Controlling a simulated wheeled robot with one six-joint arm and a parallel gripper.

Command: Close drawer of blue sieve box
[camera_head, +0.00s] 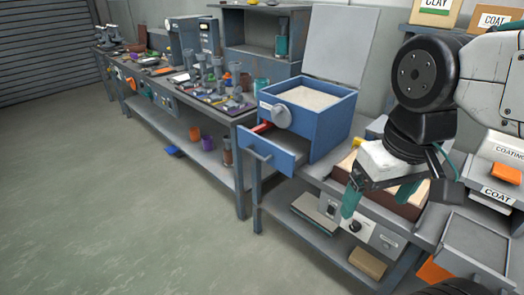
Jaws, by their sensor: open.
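The blue sieve box (320,118) stands on the workbench near the picture's middle, with pale granular material in its open top and a grey round knob on its front. A red item shows at the drawer's back left. My gripper (378,197) is to the right of the drawer and apart from it. Its teal fingers are spread, and nothing shows between them.
A shallow wooden-sided tray (402,207) lies behind my gripper. A grey appliance (355,222) sits on the shelf below. A long bench (188,100) with several tools extends to the left. The floor (110,200) at the left is clear.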

